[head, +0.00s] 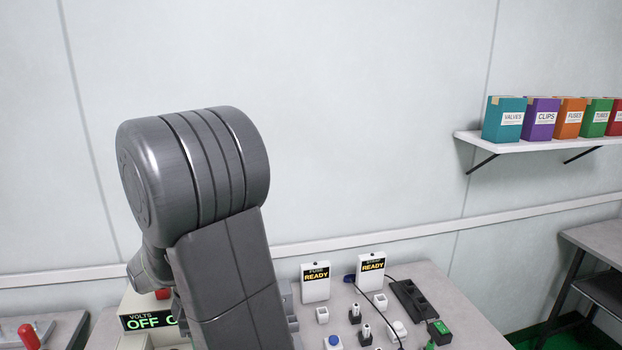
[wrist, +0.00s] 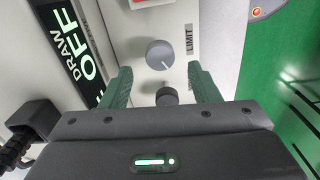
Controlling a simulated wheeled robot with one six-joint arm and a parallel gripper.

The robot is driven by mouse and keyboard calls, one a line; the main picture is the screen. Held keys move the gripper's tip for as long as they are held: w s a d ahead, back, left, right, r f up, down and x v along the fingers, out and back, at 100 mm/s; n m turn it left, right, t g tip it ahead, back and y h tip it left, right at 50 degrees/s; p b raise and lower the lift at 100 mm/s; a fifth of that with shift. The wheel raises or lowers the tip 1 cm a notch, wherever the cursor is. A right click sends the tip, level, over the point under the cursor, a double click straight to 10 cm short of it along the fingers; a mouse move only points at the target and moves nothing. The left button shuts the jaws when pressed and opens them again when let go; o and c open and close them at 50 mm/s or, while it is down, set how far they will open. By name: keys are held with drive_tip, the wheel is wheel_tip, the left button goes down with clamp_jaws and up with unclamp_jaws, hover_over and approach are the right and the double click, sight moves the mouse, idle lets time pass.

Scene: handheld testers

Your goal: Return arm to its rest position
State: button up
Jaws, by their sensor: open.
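My gripper (wrist: 162,78) shows in the wrist view with its two green fingers spread apart and nothing gripped. A round grey knob (wrist: 159,53) with a white pointer line shows just beyond the fingertips, on a pale panel beside a LIMIT label (wrist: 190,40). A smaller dark knob (wrist: 167,96) shows between the fingers. I cannot tell whether either finger touches a knob. In the head view my bent grey arm (head: 215,200) rises over the bench, and the gripper is hidden behind it.
A bench tester (head: 145,302) reading VOLTS and OFF stands partly behind my arm. Two white READY boxes (head: 316,290) (head: 371,272), a black power strip (head: 413,300) and small plugs lie to its right. A shelf (head: 530,143) with coloured boxes hangs at right.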

wheel_tip(320, 180, up, 10)
wheel_tip(320, 180, down, 14)
drive_tip(key=shift+d+f, duration=0.1)
drive_tip(key=shift+f, duration=0.05)
drive_tip(key=shift+m, duration=0.4)
drive_tip(key=m, duration=0.3)
drive_tip(key=shift+m, duration=0.4)
drive_tip(key=m, duration=0.5)
drive_tip(key=shift+m, duration=0.3)
drive_tip(key=m, duration=1)
drive_tip(key=shift+w, duration=0.1)
